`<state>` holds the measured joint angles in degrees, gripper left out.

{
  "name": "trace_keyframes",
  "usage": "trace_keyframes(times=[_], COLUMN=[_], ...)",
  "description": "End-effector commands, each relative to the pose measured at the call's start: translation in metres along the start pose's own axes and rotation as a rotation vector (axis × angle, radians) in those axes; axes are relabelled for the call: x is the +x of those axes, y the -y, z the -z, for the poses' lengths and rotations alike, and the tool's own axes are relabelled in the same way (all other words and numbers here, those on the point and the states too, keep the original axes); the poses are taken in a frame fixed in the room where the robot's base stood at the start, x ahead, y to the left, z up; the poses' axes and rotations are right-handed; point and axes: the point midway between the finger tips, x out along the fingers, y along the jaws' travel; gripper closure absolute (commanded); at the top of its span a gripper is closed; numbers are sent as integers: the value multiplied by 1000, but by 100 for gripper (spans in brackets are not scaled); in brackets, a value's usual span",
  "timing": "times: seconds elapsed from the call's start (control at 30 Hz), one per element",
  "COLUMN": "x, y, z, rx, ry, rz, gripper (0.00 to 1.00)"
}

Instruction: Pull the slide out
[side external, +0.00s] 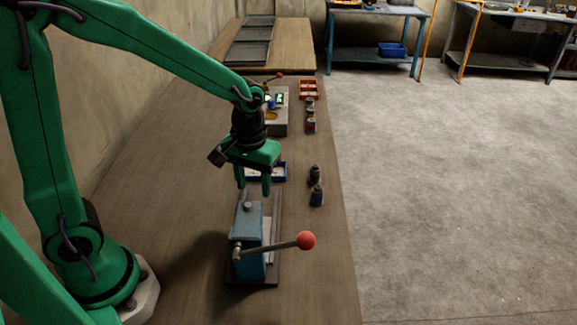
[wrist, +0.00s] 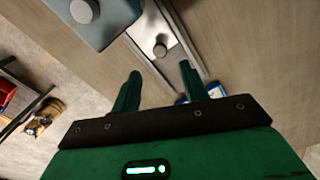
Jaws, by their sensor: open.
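The drum blaster, a blue-grey box (side external: 248,245) on a dark base plate, stands on the bench in the side view. Its top corner also shows in the wrist view (wrist: 105,30). A lever with a red ball (side external: 306,240) sticks out to the right. A round grey knob (side external: 247,206) is on its top. In the wrist view, a pale metal plate with a small upright knob (wrist: 160,46), apparently the slide, lies beside the box. My gripper (side external: 253,184) is open and empty above the box's far end, fingers pointing down. In the wrist view its fingertips (wrist: 160,71) are apart, just short of the small knob.
Dark bottles (side external: 315,185) stand to the right, with more bottles (side external: 310,115) farther back. A blue tray (side external: 281,171) lies behind my gripper. A grey unit (side external: 275,122) and an orange tray (side external: 309,90) are farther back. The bench right of the lever is clear.

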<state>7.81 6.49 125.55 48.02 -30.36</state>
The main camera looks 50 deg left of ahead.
Motion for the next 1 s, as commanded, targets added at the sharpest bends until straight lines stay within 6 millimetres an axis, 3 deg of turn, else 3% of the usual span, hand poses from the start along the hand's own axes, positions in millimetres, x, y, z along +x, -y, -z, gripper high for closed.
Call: trace_keyframes(times=[0.37,0.8,1.0], x=[14,63,75], y=[0,0,0], z=[0,0,0], rx=[1,1,1], ry=[2,3,1], rz=[1,1,1], gripper=[55,55,55])
